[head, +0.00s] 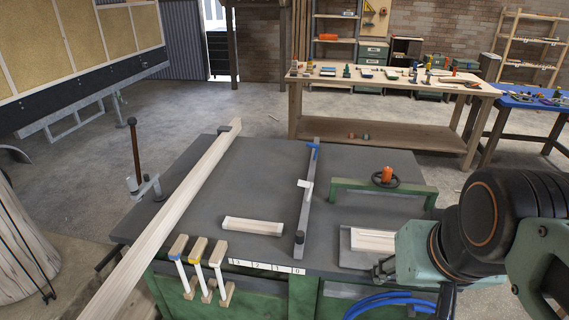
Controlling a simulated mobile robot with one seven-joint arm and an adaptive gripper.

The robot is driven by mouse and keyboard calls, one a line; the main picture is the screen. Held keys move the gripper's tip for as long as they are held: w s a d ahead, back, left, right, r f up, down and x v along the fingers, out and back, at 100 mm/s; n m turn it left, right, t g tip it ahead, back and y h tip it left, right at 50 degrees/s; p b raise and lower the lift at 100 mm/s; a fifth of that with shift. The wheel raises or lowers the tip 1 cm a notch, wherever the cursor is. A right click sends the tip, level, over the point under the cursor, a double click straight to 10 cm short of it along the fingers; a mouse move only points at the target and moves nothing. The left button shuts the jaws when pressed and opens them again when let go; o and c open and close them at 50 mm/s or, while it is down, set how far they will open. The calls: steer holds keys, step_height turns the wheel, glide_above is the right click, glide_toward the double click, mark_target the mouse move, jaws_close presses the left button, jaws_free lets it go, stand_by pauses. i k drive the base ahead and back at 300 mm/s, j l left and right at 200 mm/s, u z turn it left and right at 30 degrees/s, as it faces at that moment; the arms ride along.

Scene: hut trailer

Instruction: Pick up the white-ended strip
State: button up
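Three short wooden strips stick out over the front edge of the dark-topped bench (190,205). The left strip (179,245) has a blue end and the middle strip (198,248) a yellow end. The right one, the white-ended strip (220,249), has a pale end at the bench's edge. White bars run down below all three. My gripper (382,270) is at the front right of the bench, well to the right of the strips and apart from them. Its fingers are small and partly hidden, so its opening does not show.
A long pale board (165,220) lies slantwise left of the strips. A short pale block (253,226) and a metal fence bar (306,200) lie to their right. A green frame with a handwheel (385,181) and pale pieces (373,240) are near my arm. Blue hoses (385,303) hang in front.

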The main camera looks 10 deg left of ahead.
mark_target(257, 226)
steer(key=u, duration=0.9)
